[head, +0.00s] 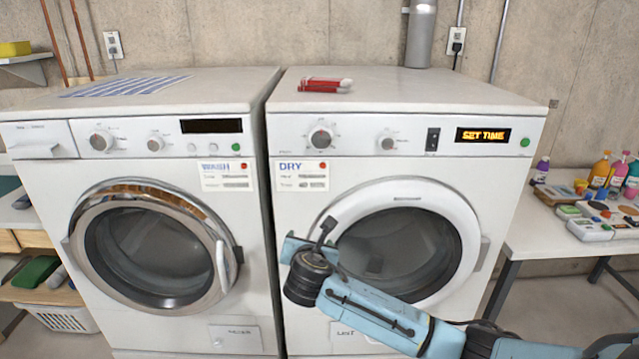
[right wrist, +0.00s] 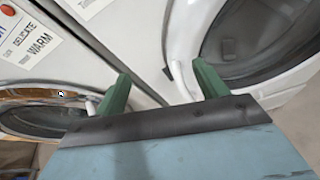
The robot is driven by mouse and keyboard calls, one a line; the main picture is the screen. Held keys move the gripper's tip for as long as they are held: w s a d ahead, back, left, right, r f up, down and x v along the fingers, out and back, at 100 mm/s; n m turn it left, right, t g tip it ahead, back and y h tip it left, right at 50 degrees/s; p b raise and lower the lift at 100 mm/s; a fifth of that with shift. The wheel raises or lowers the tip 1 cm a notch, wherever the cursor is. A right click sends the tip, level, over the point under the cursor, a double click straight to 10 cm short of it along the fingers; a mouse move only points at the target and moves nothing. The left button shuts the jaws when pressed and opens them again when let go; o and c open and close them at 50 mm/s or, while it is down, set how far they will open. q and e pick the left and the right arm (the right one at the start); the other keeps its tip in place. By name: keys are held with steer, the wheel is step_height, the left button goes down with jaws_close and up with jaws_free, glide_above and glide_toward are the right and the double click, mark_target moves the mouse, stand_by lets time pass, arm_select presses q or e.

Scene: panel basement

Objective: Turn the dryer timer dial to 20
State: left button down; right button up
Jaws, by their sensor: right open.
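The white dryer (head: 290,210) stands on the right, with a DRY label (head: 302,176). Its panel has a larger dial (head: 321,137) at the left and a smaller dial (head: 388,142) near the middle; I cannot read their markings or tell which is the timer. The dryer display (head: 483,135) reads SET TIME. My right gripper (head: 311,243) is low in front of the dryer, below the label and left of the door, apart from both dials. In the right wrist view, its green fingers (right wrist: 160,75) are spread with nothing between them. My left gripper is not in view.
A washer (head: 40,175) stands left of the dryer. A dark rocker switch (head: 432,139) and a green button (head: 525,142) flank the display. The round dryer door (head: 465,220) is closed. Red-and-white items (head: 325,84) lie on top. A table (head: 535,238) with bottles is at right.

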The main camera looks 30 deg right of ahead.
mark_target(320, 138)
steer(key=s+r+n+t+h+p, duration=0.1)
steer(key=s+r+n+h, duration=0.1)
steer(key=r, duration=0.8)
steer(key=s+r+n+t+h, duration=0.1)
steer(key=r+n+t, duration=0.1)
steer(key=r, duration=0.9)
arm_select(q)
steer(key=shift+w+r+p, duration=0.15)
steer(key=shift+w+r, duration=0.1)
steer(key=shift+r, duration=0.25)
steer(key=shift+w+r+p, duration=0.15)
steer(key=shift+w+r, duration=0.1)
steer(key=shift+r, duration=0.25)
arm_select(e)
steer(key=x, duration=1.2)
steer(key=shift+w+d+f, duration=0.15)
steer(key=shift+w+d, duration=0.05)
steer(key=shift+d, duration=0.05)
steer(key=shift+c, duration=0.2)
steer(key=c, duration=0.9)
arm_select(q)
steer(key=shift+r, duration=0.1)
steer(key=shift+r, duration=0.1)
